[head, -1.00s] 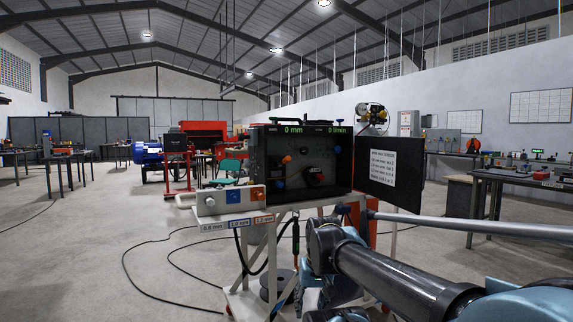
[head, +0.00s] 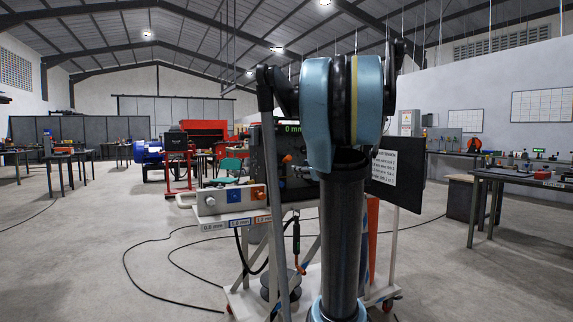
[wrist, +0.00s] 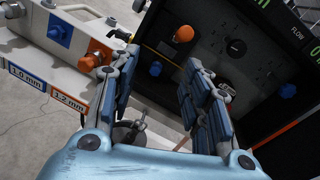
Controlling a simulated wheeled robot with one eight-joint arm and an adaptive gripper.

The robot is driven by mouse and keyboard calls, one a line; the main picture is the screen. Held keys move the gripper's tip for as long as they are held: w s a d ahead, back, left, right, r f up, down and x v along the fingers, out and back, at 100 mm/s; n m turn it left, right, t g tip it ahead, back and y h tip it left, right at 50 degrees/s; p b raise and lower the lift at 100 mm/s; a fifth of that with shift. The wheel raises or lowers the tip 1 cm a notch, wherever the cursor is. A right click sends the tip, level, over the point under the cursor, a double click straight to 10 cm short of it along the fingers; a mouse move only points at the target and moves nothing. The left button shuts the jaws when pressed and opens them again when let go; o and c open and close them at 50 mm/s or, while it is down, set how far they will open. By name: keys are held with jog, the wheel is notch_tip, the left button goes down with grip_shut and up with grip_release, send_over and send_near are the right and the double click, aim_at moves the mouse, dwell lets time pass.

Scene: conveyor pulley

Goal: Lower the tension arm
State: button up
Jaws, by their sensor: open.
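A dark open-fronted machine box (head: 262,155) stands on a white wheeled frame. My arm hides most of its inside in the head view. The orange knob also shows in the head view (head: 287,159). I cannot tell which part is the tension arm. My gripper (wrist: 165,92) is open and empty, its fingers spread in front of the box's lower left. The knobs appear beyond the fingers, apart from them.
A pale spool-size box (head: 230,200) with blue and orange parts sits left of the machine box. A dark door panel (head: 410,185) with a white sheet (head: 384,167) stands open at the right. Cables lie on the floor.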

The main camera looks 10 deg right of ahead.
aim_at(287, 160)
jog(key=w+a, duration=0.1)
jog(key=w, duration=0.5)
jog(key=w+a+r+m, duration=0.1)
jog(key=w+a, duration=0.1)
jog(key=w, duration=0.3)
jog(key=w+a+m, duration=0.1)
jog(key=w, duration=0.5)
jog(key=shift+w+a+r+t+h, duration=0.15)
jog(key=shift+w+r+t+h, duration=0.15)
jog(key=shift+w+t, duration=0.1)
jog(key=shift+c, duration=0.4)
grip_shut()
